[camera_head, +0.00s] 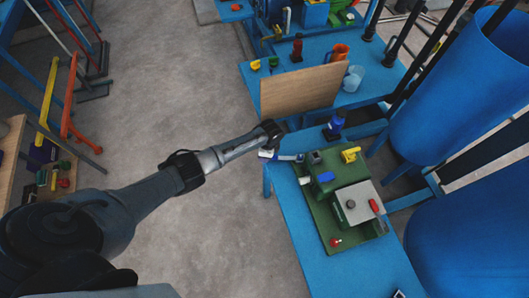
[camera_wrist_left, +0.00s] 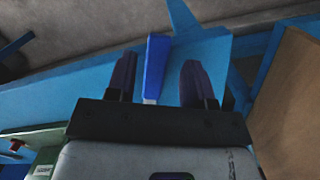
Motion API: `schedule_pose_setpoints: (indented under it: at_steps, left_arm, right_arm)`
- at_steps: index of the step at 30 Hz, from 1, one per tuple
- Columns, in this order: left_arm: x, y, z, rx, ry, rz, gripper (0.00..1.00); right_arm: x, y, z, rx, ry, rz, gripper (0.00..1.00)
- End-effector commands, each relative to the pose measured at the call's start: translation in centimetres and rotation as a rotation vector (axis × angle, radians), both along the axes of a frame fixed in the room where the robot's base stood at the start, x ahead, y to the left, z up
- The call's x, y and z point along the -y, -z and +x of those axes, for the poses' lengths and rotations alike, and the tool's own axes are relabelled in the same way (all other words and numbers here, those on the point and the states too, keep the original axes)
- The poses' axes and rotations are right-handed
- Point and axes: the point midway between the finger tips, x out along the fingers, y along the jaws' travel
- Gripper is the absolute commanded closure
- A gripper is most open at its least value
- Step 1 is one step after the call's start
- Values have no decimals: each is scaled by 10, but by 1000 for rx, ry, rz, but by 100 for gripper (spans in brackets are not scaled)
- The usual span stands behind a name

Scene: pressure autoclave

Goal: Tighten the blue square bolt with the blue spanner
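My right gripper is not in view.
The green panel (camera_head: 321,223) carries a grey box (camera_head: 352,207), a yellow piece (camera_head: 350,154) and red knobs. A wooden board (camera_head: 300,89) stands behind. A blue knob (camera_head: 336,123) is near it. Large blue tanks (camera_head: 450,100) rise at the right.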

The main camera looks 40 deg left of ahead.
Motion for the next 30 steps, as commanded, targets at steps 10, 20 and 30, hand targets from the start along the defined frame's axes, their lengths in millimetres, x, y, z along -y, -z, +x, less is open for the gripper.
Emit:
schedule_pose_setpoints:
  at_steps: [10, 20, 30]
  left_arm:
    - [0, -2, 0, -1, 0, 1, 45]
    - [5, -53, 4, 2, 2, 0, 45]
    - [12, -113, 8, 3, 0, -1, 45]
  right_arm:
    - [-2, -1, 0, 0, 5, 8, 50]
    - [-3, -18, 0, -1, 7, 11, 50]
    - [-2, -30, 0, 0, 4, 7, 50]
